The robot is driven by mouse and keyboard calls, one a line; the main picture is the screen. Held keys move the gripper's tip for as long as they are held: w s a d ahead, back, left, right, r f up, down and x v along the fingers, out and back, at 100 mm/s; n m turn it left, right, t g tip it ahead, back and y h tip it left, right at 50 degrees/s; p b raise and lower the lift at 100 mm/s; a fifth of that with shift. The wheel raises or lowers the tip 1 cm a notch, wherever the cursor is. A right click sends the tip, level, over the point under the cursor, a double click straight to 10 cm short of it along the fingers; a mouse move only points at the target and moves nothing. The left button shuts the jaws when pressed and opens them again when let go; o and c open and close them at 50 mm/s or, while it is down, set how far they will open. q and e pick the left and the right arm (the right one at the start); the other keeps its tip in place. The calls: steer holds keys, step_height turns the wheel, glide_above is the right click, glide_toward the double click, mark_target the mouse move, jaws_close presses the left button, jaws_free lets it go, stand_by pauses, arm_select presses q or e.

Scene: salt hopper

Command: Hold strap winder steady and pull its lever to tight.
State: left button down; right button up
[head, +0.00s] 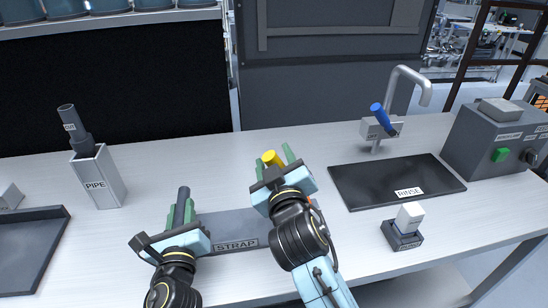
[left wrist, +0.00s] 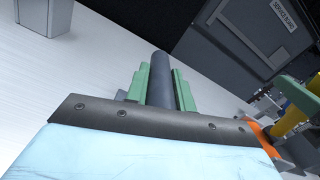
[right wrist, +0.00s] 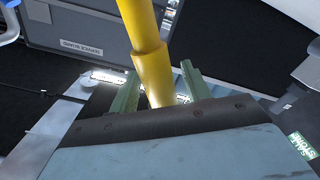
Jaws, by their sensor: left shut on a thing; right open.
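The strap winder has a grey base plate (head: 236,226) marked STRAP, a dark grey upright post at its left and a yellow lever (head: 270,157) at its right. My left gripper (head: 184,207) is shut on the dark post (left wrist: 160,75), with a green finger on each side. My right gripper (head: 277,164) is open at the yellow lever. In the right wrist view the lever (right wrist: 148,62) stands between the two green fingers, with a gap on the right. An orange part (left wrist: 262,136) shows near the lever's foot. My grippers hide much of the winder.
A PIPE holder (head: 97,178) and a dark tray (head: 30,250) stand at the left. At the right are a black RINSE mat (head: 385,180), a tap with a blue handle (head: 381,117), a small switch block (head: 403,235) and a grey control box (head: 490,140). The bench behind the winder is clear.

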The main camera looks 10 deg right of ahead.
steer(key=shift+w, duration=0.55)
jaws_close()
